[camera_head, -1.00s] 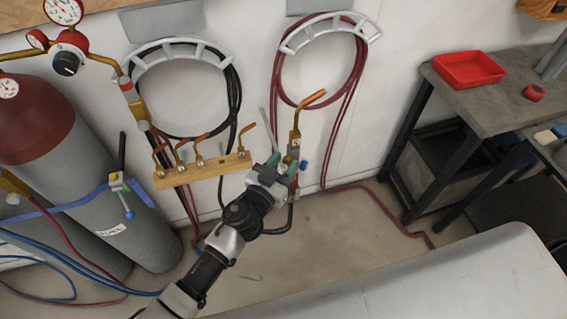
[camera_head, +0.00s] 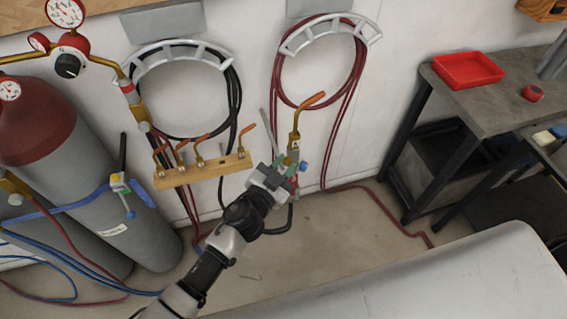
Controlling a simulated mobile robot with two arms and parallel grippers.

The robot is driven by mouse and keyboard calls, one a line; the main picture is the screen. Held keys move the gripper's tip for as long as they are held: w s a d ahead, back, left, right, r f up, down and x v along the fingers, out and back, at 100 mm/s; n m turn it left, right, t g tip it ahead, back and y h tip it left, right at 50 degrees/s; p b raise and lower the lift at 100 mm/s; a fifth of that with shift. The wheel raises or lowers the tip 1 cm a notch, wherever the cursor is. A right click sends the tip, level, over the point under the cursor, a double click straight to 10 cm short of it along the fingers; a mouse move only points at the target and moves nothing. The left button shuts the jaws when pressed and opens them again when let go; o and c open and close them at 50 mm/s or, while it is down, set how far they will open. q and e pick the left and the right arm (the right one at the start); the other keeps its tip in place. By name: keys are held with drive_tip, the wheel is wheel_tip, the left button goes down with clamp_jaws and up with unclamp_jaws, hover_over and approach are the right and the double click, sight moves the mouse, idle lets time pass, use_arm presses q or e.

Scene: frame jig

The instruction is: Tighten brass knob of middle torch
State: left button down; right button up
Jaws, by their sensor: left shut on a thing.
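The torch (camera_head: 295,132), with a brass body and a bent copper tip, stands upright just right of the wooden rack. My left gripper (camera_head: 284,166) is at its lower end and is shut on it. The fingers hide the exact part held, and I cannot make out a brass knob there. A blue knob (camera_head: 303,167) shows just right of the fingers. The wooden rack (camera_head: 205,172) holds several small brass fittings with copper tips. My right gripper is not in view.
Gas cylinders (camera_head: 95,190) with gauges stand at the left. Black hoses (camera_head: 235,105) and red hoses (camera_head: 277,75) hang on wall hooks. A dark workbench (camera_head: 490,105) with a red tray (camera_head: 468,70) is at the right. Floor between is mostly clear, with a red hose across it.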

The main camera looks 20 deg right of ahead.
use_arm(q)
drive_tip(key=m, duration=0.4)
drive_tip(key=shift+m, duration=0.3)
drive_tip(key=m, duration=0.4)
drive_tip(key=shift+f+y, duration=0.1)
drive_tip(key=shift+y, duration=0.2)
drive_tip(key=m, duration=0.4)
drive_tip(key=shift+s+m, duration=0.1)
drive_tip(key=shift+m, duration=0.2)
drive_tip(key=shift+f+m+t+y, duration=0.1)
drive_tip(key=shift+m+t+y, duration=0.2)
drive_tip(key=shift+m, duration=1.6)
drive_tip(key=c, duration=0.9)
unclamp_jaws()
drive_tip(key=shift+d, duration=0.1)
drive_tip(key=shift+c, duration=0.2)
